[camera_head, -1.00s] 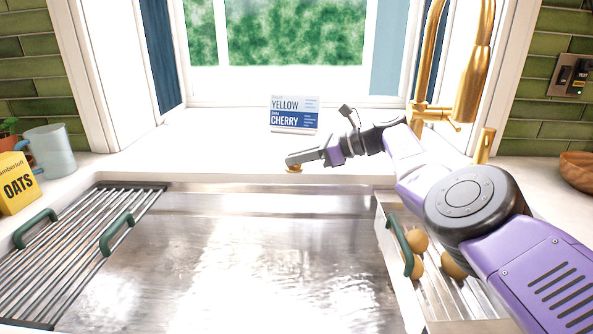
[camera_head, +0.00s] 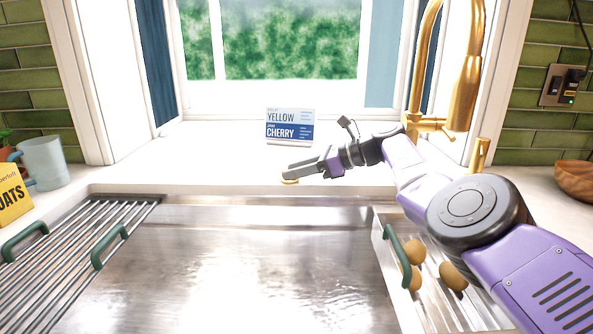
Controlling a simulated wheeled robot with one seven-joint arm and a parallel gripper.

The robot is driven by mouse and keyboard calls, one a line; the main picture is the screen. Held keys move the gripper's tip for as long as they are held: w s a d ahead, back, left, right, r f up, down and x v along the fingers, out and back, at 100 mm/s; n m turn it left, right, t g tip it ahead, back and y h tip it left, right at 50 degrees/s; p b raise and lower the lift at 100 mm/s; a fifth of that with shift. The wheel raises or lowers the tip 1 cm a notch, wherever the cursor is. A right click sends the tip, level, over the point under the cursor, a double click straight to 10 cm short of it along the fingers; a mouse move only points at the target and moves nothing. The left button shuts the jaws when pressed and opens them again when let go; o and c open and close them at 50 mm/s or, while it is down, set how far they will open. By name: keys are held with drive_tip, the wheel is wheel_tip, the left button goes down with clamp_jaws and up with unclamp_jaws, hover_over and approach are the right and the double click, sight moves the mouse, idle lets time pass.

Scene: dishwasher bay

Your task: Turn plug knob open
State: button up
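The sink basin looks wet or filled with water.
A gold faucet (camera_head: 465,85) stands at the back right. A yellow-and-cherry sign (camera_head: 290,127) stands behind my gripper. A slatted rack (camera_head: 75,235) with green handles lies at left. A tray (camera_head: 385,262) holding round tan items is at right, below my arm.

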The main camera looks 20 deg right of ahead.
drive_tip(key=shift+r, duration=0.15)
drive_tip(key=shift+s+d+r+p, duration=0.1)
drive_tip(key=shift+d+r+p, duration=0.05)
drive_tip(key=shift+p, duration=0.5)
drive_tip(key=shift+s+d+r+p, duration=0.35)
drive_tip(key=shift+d+p, duration=0.15)
drive_tip(key=shift+p, duration=0.5)
drive_tip(key=shift+f+p+v, duration=0.15)
drive_tip(key=shift+p+v, duration=0.35)
drive_tip(key=shift+v, duration=0.95)
drive_tip(key=shift+f+p+v, duration=0.1)
drive_tip(key=shift+p+v, duration=0.35)
drive_tip(key=shift+v, duration=1)
drive_tip(key=shift+d, duration=0.15)
